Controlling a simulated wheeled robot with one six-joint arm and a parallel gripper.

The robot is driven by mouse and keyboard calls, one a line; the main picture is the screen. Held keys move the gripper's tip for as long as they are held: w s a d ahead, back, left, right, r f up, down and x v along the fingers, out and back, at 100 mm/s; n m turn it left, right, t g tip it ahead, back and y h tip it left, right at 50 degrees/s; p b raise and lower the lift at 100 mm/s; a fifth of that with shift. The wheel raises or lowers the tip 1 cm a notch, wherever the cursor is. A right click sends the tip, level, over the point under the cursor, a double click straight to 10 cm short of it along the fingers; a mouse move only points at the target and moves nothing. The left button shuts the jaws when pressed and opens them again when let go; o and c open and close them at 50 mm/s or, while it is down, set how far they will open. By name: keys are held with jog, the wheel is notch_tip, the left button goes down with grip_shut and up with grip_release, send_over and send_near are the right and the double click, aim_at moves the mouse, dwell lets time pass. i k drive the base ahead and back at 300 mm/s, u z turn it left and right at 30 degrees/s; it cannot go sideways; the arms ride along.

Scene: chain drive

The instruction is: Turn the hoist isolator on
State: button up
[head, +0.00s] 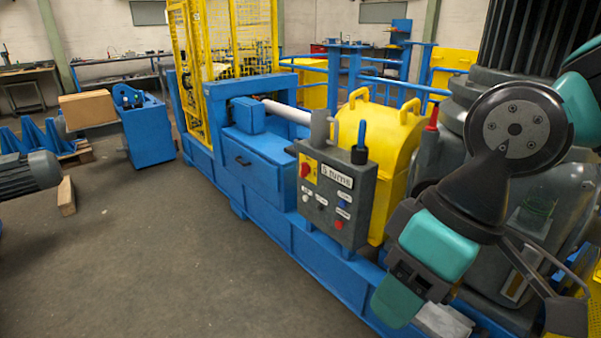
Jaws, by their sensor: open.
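The grey control box (337,205) stands on the side of the blue machine frame, left of my arm. On its upper left is a red rotary switch on a yellow plate (307,169), which looks like the isolator. Its handle position is too small to read. A label (336,176) reading "5 turns" sits to its right. Below are several small buttons, including a red one (339,225). My gripper (484,300) is low at the right, pointing down and apart from the box. It is open, and I see nothing held in it.
A blue-and-black upright lever (360,145) stands at the box's top right. A yellow guard (385,150) is behind it, and a red-tipped lever (431,125) stands near my arm. The blue frame (285,240) runs along the box. The floor (180,260) at left front is clear.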

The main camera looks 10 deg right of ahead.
aim_at(306, 169)
jog(key=u, duration=1.4)
jog(key=i, duration=3.85)
jog(key=z, duration=2.35)
